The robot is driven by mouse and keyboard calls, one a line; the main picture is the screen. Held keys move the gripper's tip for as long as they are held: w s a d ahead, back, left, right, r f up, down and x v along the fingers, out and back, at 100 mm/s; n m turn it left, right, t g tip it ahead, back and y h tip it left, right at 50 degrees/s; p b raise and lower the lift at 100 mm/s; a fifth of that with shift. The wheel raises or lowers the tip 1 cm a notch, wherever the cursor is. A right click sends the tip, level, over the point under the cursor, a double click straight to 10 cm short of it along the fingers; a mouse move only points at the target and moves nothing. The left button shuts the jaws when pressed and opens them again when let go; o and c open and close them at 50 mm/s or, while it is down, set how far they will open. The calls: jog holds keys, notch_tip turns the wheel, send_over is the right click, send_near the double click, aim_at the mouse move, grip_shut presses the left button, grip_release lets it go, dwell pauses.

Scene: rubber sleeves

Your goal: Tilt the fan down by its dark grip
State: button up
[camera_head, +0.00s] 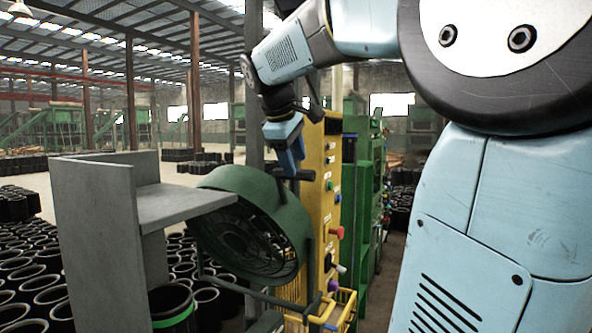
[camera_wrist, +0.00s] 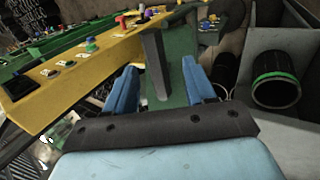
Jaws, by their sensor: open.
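The fan (camera_head: 268,201) is a round green drum with a dark grille, standing in the middle of the head view; its face is turned down and to the left. Its dark grip (camera_head: 293,174) is a short bar at the upper rim. In the wrist view the grip (camera_wrist: 156,68) stands between my two blue fingers, with a gap on each side. My gripper (camera_head: 291,158) is open, pointing down at the grip from above; it also shows in the wrist view (camera_wrist: 158,82). I cannot tell how deep the grip sits between the fingers.
A yellow control panel (camera_head: 325,165) with buttons stands close behind the fan to the right. A grey bench (camera_head: 175,205) stands to the left. A black sleeve with a green band (camera_head: 172,306) is below it. Many black sleeves (camera_head: 30,265) cover the floor at left.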

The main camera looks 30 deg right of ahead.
jog(key=v, duration=0.9)
jog(key=shift+a+r, duration=0.25)
jog(key=shift+r, duration=0.1)
jog(key=shift+s, duration=0.15)
jog(key=s+a+f+m+y, duration=0.1)
jog(key=s+f+m, duration=0.1)
jog(key=s+f, duration=0.3)
jog(key=s+a+f+m+t+y, duration=0.1)
jog(key=s+f, duration=0.3)
jog(key=f, duration=0.9)
jog(key=s+a+f+m+t+y, duration=0.1)
jog(key=s+a+f+m+y, duration=0.1)
jog(key=f, duration=0.8)
jog(key=s+m+y, duration=0.1)
jog(key=s+m, duration=0.1)
jog(key=s, duration=0.1)
jog(key=shift+s+a, duration=0.35)
